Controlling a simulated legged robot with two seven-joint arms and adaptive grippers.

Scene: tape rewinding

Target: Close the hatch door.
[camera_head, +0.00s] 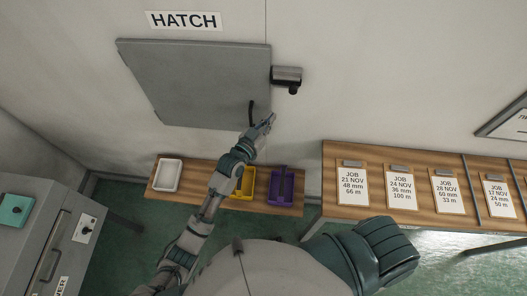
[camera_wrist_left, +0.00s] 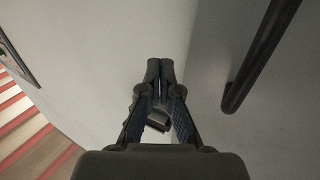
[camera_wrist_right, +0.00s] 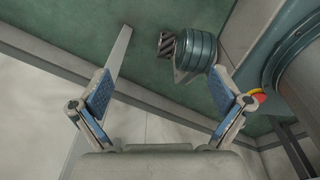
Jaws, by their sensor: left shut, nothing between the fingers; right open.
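The grey hatch door (camera_head: 200,80) is on the wall under the HATCH sign, its panel at or near the wall; I cannot tell whether it is fully flush. Its dark bar handle (camera_head: 251,113) stands near the lower right corner and shows at right in the left wrist view (camera_wrist_left: 260,55). A dark latch block (camera_head: 287,76) is on the wall right of the door. My left gripper (camera_head: 269,119) is shut and empty, just right of the handle and apart from it; its closed tips show in its wrist view (camera_wrist_left: 160,65). My right gripper (camera_wrist_right: 160,95) is open and empty, outside the head view.
A low wooden shelf (camera_head: 218,199) below holds a white tray (camera_head: 168,175), a yellow tray (camera_head: 248,184) and a purple tray (camera_head: 281,188). A wooden table (camera_head: 335,154) with several job cards is at right. A grey cabinet (camera_head: 60,215) stands at left.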

